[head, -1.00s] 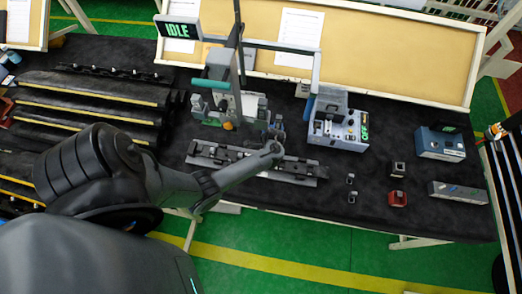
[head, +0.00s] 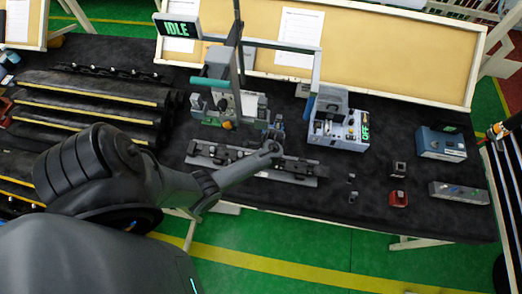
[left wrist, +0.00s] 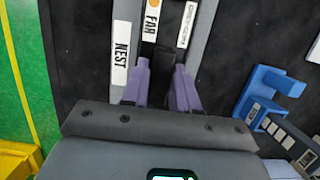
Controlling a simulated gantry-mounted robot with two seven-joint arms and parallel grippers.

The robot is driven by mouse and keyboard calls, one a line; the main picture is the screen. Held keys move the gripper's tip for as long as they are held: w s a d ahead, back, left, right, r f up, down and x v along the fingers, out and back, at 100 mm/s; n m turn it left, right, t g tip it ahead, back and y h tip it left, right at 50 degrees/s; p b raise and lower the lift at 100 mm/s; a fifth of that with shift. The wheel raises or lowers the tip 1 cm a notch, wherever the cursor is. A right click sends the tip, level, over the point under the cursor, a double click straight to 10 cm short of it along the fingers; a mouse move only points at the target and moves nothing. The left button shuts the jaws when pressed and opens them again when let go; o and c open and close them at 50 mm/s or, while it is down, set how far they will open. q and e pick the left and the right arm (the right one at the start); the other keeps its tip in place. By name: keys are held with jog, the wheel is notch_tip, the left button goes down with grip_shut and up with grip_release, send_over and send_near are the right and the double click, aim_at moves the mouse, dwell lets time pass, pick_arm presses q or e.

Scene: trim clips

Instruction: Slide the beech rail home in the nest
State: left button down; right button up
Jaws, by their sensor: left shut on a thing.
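The nest (left wrist: 100,60) is a long grey fixture with a "NEST" label in the left wrist view. It lies on the dark bench in the head view (head: 200,160), partly behind my left arm. A dark strip (left wrist: 150,52) runs along its middle, beside a "FAR" label with an orange dot. My left gripper (left wrist: 163,75) has its two purple fingers down over this strip, shut on a dark piece between them. That piece is probably the rail, but no beech colour shows and its ends are hidden. In the head view my left gripper's fingertips are too small to make out. My right gripper is out of view.
A fixture with a teal handle (head: 210,83) stands behind the nest, under an "IDLE" display (head: 178,29). A grey control box (head: 338,128) and a blue box (head: 441,144) stand to the right. A blue bracket (left wrist: 268,85) is close right of my gripper.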

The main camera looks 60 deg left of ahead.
pick_arm(q)
jog(key=shift+s+a+f, duration=0.1)
jog(key=shift+s+f, duration=0.4)
jog(key=shift+f, duration=0.05)
dwell(0.4)
jog(key=c, duration=1)
grip_release()
jog(key=shift+o, duration=1)
jog(key=shift+w+r, duration=0.1)
jog(key=shift+r, duration=0.1)
jog(key=shift+r+p, duration=0.3)
jog(key=shift+r, duration=0.05)
jog(key=p+v, duration=0.1)
jog(key=v, duration=1)
jog(key=shift+w, duration=0.35)
jog(key=shift+f, duration=0.1)
